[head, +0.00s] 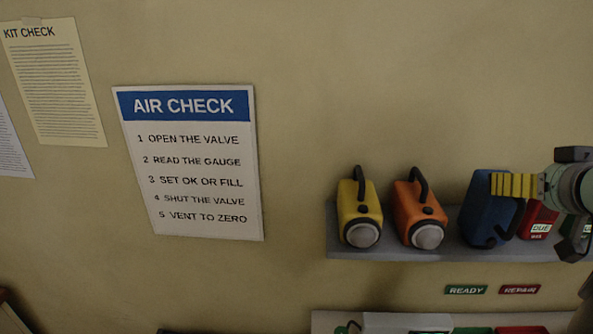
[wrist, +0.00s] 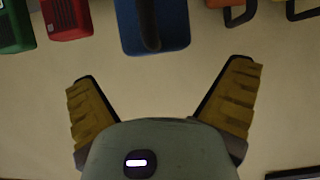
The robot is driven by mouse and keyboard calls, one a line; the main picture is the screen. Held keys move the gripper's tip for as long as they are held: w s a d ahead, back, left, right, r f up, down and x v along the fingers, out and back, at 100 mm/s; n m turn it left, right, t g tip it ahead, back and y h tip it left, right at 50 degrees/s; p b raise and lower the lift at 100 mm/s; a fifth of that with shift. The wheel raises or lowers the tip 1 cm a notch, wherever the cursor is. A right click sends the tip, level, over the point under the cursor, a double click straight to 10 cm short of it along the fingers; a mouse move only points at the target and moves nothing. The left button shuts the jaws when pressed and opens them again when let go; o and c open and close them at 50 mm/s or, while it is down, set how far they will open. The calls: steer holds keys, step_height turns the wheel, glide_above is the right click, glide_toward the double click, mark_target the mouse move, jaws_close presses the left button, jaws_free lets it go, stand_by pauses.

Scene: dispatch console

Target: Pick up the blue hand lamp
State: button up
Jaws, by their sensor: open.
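The blue hand lamp (head: 478,212) stands on a grey wall shelf (head: 390,250), right of the orange lamp. Its dark handle shows at its lower right in the head view. My gripper (head: 498,184) overlaps the upper right of the lamp in that view, hiding part of it. In the wrist view the blue lamp (wrist: 174,38) is at the top centre with its dark handle in front. There my gripper (wrist: 162,76) has its yellow-padded fingers spread wide, with only bare wall between them. The lamp appears beyond the fingertips, not between them.
A yellow lamp (head: 353,207) and an orange lamp (head: 408,212) stand left of the blue one. A red tagged item (head: 536,222) is close on its right. A green item (wrist: 14,30) is beyond it. READY (head: 465,290) and REPAIR (head: 519,289) labels are below the shelf.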

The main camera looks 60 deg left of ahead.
mark_target(495, 216)
steer(key=shift+p+x, duration=1.05)
steer(key=shift+p, duration=0.45)
steer(key=p+x, duration=0.2)
steer(key=x, duration=0.1)
steer(key=shift+f+p, duration=0.1)
steer(key=shift+p, duration=0.25)
steer(key=shift+w+f, duration=0.1)
steer(key=shift+f, duration=0.2)
steer(key=shift+c, duration=0.3)
steer(key=c, duration=1.1)
